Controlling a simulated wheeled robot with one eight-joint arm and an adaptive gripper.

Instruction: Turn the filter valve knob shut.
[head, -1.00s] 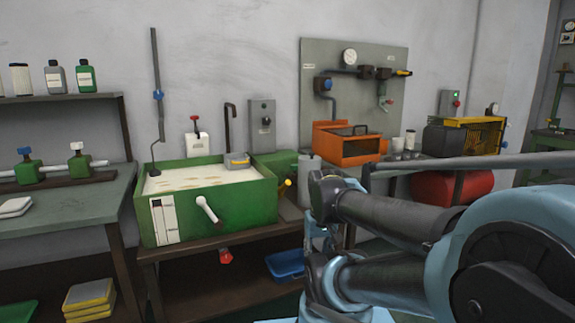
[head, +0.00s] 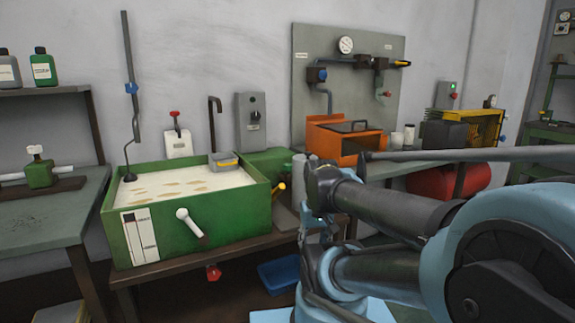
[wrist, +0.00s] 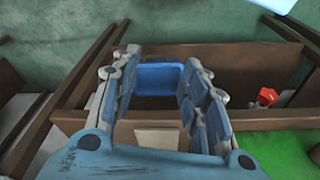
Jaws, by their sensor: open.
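No knob is clearly labelled as the filter valve, so I cannot tell which one it is. A red knob (head: 213,273) hangs under the front of the green tank (head: 190,240); a red knob also shows in the wrist view (wrist: 267,97), right of my fingers. A white lever (head: 190,222) is on the tank's front and a yellow handle (head: 280,187) is at its right side. A green valve body (head: 39,174) with a white knob is on the left bench. My gripper (wrist: 161,60) is open and empty, above the lower shelf, apart from the red knob.
An orange box (head: 345,142) stands further right. Floor shows in front of the bench.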

